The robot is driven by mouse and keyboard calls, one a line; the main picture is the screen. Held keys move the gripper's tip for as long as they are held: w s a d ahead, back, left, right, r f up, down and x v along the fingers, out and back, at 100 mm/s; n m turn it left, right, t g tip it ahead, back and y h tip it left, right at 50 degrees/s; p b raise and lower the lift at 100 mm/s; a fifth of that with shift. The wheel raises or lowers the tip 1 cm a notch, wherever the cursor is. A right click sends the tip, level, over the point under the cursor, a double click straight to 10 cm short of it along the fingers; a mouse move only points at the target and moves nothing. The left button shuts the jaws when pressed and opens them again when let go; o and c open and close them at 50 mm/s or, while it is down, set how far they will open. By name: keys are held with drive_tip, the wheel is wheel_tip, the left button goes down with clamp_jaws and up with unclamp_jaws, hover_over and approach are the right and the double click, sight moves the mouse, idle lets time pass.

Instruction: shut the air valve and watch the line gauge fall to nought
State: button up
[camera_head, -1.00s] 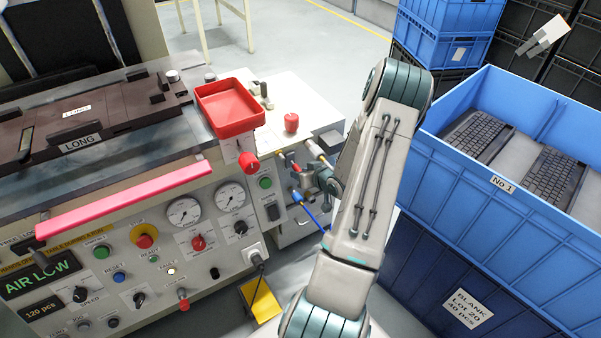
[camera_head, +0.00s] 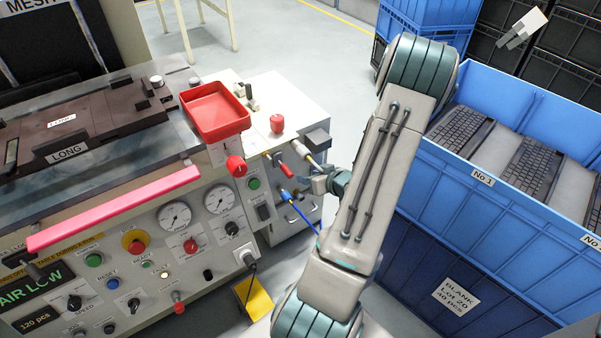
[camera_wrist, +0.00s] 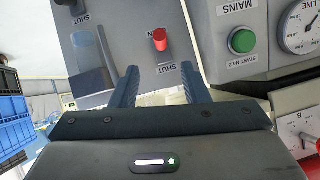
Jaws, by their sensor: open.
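A red valve handle (camera_wrist: 159,40) stands on a grey panel between and beyond my fingertips in the wrist view. In the head view the red handle (camera_head: 280,164) sits above a blue fitting (camera_head: 286,196) with a blue hose. My gripper (camera_wrist: 160,69) is open and empty, apart from the handle. The line gauge (camera_wrist: 303,28) is partly cut off in the wrist view. It also shows in the head view (camera_head: 219,198), its reading too small to tell.
A green start button (camera_wrist: 242,40) is beside the gauge. A red tray (camera_head: 215,112) and a red knob (camera_head: 236,166) stand near the machine's corner. A blue crate (camera_head: 440,170) of keyboards is close to my arm's right.

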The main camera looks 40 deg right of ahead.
drive_tip(key=shift+v, duration=0.9)
